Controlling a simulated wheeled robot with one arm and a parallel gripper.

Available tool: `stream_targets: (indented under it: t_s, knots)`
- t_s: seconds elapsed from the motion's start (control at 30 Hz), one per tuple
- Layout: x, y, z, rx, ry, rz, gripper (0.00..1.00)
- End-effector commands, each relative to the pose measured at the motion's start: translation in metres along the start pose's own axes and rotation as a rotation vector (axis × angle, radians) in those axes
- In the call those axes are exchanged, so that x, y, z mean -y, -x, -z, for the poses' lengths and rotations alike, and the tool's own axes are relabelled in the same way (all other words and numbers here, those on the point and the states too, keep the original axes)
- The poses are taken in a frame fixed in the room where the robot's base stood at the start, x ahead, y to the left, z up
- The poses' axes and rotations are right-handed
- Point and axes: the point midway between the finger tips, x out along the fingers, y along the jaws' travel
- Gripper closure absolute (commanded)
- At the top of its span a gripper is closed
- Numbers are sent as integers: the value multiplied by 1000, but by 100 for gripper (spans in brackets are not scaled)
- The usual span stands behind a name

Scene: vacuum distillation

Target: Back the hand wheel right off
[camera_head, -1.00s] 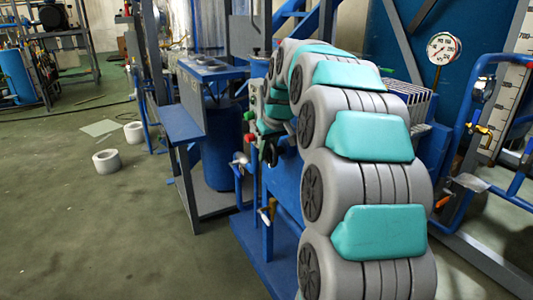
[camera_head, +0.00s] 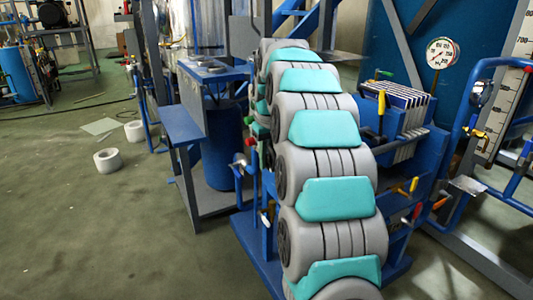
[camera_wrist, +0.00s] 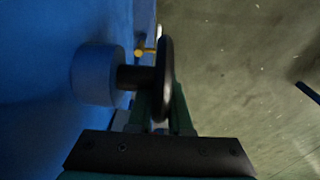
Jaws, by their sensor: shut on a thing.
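In the wrist view a dark hand wheel (camera_wrist: 165,75) is seen nearly edge-on. A black stem (camera_wrist: 133,77) joins it to a blue round fitting (camera_wrist: 96,75) at its left. My gripper (camera_wrist: 160,108) reaches up from the bottom with one green finger on each side of the wheel's rim, and it is shut on the wheel. In the head view my own arm hides the gripper and the hand wheel.
A blue rig with a stack of plates (camera_head: 405,105) and yellow-handled valves stands right of my arm. A pressure gauge (camera_head: 440,53) is above it. A blue bench (camera_head: 215,70) stands left.

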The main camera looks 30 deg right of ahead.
Motion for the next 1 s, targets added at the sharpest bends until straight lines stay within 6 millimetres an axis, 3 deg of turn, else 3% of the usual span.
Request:
stream_targets:
  t_s: [0.4, 1.0]
  knots:
    - [-1, -2, -1, 197, 0, -1, 100]
    - [0, -3, -3, 270, 0, -1, 100]
